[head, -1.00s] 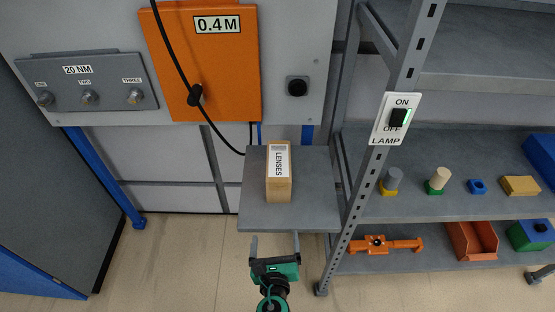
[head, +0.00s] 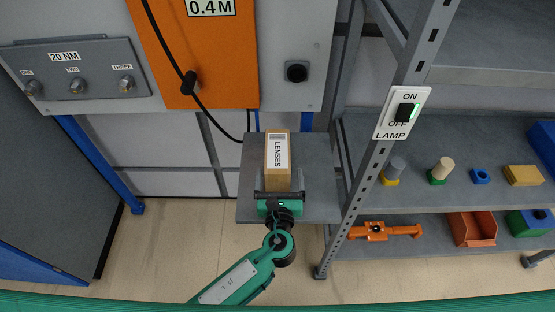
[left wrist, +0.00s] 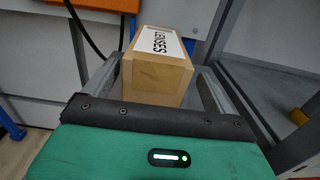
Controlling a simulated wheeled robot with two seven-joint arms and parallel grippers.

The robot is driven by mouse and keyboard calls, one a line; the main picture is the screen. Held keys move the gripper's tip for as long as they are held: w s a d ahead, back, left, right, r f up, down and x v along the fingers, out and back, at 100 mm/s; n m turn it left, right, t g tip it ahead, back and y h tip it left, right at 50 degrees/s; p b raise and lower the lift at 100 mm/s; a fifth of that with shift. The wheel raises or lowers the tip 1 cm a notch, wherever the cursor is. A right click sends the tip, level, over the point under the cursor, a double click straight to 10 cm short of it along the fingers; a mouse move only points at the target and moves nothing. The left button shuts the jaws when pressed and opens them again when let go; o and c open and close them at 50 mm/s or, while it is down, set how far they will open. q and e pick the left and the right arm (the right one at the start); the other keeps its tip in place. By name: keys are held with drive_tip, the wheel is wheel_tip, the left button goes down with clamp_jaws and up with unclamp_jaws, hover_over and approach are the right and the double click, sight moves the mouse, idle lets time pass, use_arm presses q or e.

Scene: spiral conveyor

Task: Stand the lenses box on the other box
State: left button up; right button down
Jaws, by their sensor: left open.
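The lenses box (head: 285,178), a tan carton with a white "LENSES" label on its upper face, rests on the grey platform (head: 318,206). It also shows in the left wrist view (left wrist: 157,77), its near end facing the gripper. My left gripper (head: 279,180) is open at the box's near end. In the left wrist view its fingers (left wrist: 160,88) lie on either side of the box, with a visible gap at the right; contact at the left is unclear. I cannot make out a second box on the platform. My right gripper is not in view.
An orange panel (head: 215,75) with a hanging black cable stands behind the platform. A shelf upright with a lamp switch (head: 404,112) rises close at the right. Shelves there hold blocks, an orange bin (head: 472,230) and an orange part (head: 385,231).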

sight(277, 164)
use_arm(q)
drive_tip(key=w, duration=0.4)
drive_tip(key=shift+a, duration=0.25)
drive_tip(key=shift+w, duration=0.3)
drive_tip(key=shift+c, duration=0.2)
drive_tip(key=c, duration=1.1)
drive_tip(key=shift+c, duration=1.1)
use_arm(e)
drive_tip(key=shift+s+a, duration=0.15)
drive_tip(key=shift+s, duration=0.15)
use_arm(q)
drive_tip(key=shift+r+p, duration=0.1)
drive_tip(key=shift+p, duration=0.2)
